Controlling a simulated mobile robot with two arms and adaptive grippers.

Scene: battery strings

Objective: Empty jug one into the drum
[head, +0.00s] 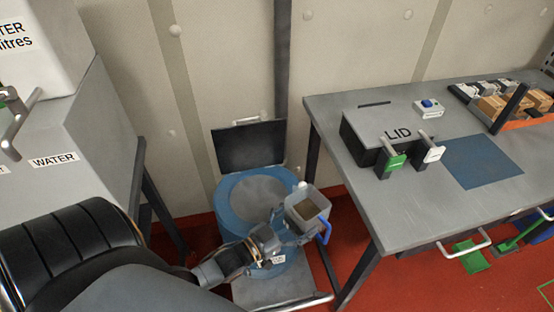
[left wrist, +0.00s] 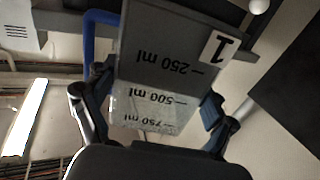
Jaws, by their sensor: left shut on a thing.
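The blue drum (head: 229,222) stands on the floor between the bench and the cabinet, with a round grey area on top. My left gripper (head: 284,226) is shut on jug one (head: 302,226), a grey box-shaped jug with a blue handle. The jug is near the drum's right front rim, its open top facing up and roughly upright. In the left wrist view my gripper's fingers (left wrist: 152,115) flank the jug (left wrist: 165,85), which shows a "1" and ml marks upside down. It looks darker around 250 and paler towards 750. My right gripper is out of view.
A dark flap (head: 250,146) stands behind the drum. The grey bench (head: 400,215) on the right bears a black box marked LID (head: 375,135), a blue mat (head: 482,161) and battery items. A WATER cabinet (head: 95,140) stands on the left. Red floor shows between.

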